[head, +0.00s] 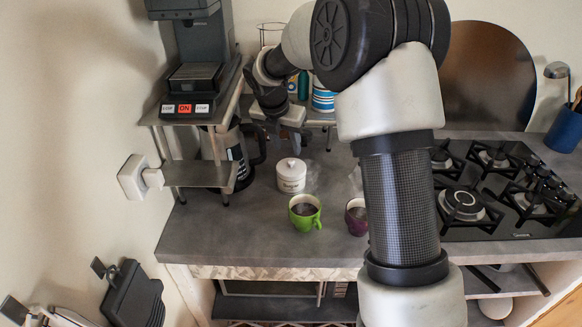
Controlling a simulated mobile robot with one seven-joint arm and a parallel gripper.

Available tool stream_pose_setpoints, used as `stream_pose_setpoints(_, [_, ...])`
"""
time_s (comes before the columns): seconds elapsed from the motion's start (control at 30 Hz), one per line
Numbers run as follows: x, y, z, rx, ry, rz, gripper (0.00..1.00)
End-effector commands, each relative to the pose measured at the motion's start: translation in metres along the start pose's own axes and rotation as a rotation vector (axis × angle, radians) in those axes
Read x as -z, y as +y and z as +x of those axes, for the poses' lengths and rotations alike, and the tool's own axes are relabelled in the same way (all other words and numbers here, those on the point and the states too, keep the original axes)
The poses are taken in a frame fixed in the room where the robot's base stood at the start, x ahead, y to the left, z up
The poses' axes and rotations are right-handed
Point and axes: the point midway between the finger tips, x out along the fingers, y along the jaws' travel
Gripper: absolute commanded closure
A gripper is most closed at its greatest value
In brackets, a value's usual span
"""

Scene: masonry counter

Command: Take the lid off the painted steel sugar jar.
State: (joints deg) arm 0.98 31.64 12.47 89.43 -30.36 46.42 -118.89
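The sugar jar (291,183) is a small white pot with dark lettering on its front. It stands upright on the grey counter (330,250), behind a green cup. Its white lid (291,167) with a small knob sits on top. My gripper (284,143) is above and slightly behind the jar in the picture, pointing down. Its two dark fingers look apart with nothing between them. The fingertips are small and partly blend into the background, and their exact height over the lid is hard to tell.
A green cup (305,213) and a purple cup (356,217), both with dark contents, stand in front. A dark coffee pot (243,158) is left of the jar under a raised shelf with a coffee machine (194,60). A black gas hob (500,190) lies right.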

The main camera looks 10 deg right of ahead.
Motion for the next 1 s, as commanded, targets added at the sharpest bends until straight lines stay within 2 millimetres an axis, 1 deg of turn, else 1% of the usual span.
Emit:
stream_pose_setpoints(0.03, [0.001, 0.000, 0.008, 0.001, 0.001, 0.000, 0.63])
stream_pose_setpoints(0.1, [0.000, 0.000, 0.015, 0.001, 0.000, 0.000, 0.63])
stream_pose_setpoints(0.37, [0.000, 0.000, 0.030, 0.001, 0.001, 0.001, 0.63])
stream_pose_setpoints(0.63, [0.001, 0.000, 0.068, 0.000, 0.001, 0.001, 0.63])
stream_pose_setpoints(0.7, [0.001, 0.000, 0.073, 0.000, 0.001, 0.001, 0.63])
stream_pose_setpoints(0.87, [0.000, 0.000, 0.073, -0.001, 0.000, 0.001, 0.63])
stream_pose_setpoints(0.9, [0.000, 0.000, 0.073, -0.001, 0.000, 0.001, 0.65])
stream_pose_setpoints(0.97, [0.000, 0.000, 0.073, -0.001, 0.000, 0.001, 0.75])
stream_pose_setpoints(1.0, [0.000, 0.000, 0.073, -0.001, 0.000, 0.001, 0.81])
